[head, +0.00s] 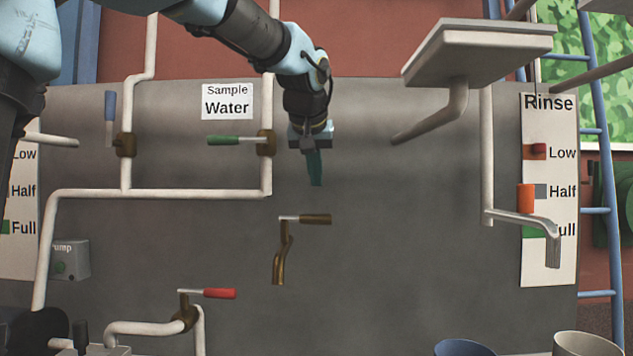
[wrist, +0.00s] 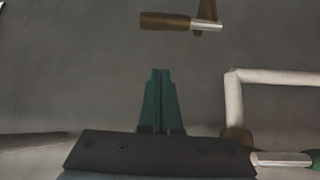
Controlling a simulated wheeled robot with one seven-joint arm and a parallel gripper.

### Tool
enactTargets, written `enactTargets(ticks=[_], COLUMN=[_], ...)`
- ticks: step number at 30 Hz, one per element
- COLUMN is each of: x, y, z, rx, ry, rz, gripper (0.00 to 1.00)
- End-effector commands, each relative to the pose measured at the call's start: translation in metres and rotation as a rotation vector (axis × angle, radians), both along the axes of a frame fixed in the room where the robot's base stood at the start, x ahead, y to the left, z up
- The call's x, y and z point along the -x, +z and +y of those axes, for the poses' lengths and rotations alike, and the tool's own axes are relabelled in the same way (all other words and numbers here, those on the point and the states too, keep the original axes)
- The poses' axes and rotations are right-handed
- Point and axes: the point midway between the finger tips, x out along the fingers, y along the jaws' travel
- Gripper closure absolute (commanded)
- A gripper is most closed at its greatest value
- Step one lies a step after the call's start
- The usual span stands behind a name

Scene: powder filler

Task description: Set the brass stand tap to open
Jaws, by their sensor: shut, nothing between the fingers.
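The brass stand tap (head: 281,258) stands in front of the grey panel, near the middle of the head view. Its lever has a brown handle (head: 316,219) that points to the right, level, at the top of the tap. In the wrist view the same handle (wrist: 165,21) shows at the top, pointing left, with part of the tap body cut off by the frame edge. My gripper (head: 316,183) hangs above the handle, apart from it, fingers pointing down. Its green fingers (wrist: 161,72) are closed together and empty.
A green-handled valve (head: 232,140) sits on the pipe left of my gripper, and a blue-handled valve (head: 110,107) farther left. A red-handled tap (head: 219,293) is lower left. A grey spout (head: 550,232) and orange block (head: 526,198) are at right. The panel right of the brass tap is clear.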

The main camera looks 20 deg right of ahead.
Motion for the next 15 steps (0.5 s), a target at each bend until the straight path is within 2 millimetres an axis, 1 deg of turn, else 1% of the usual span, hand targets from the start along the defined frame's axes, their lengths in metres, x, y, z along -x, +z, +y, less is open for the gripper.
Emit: enactTargets(ticks=[6,12,13,15], x=[-0.025,-0.046,-0.048,-0.035], y=[-0.031,-0.058,-0.061,-0.06], z=[-0.016,-0.029,-0.03,-0.022], rx=[-0.004,-0.004,-0.004,-0.001], ry=[0.001,0.001,0.001,-0.001], rz=[0.004,0.003,0.002,0.0], gripper=[1.0,1.0,1.0,1.0])
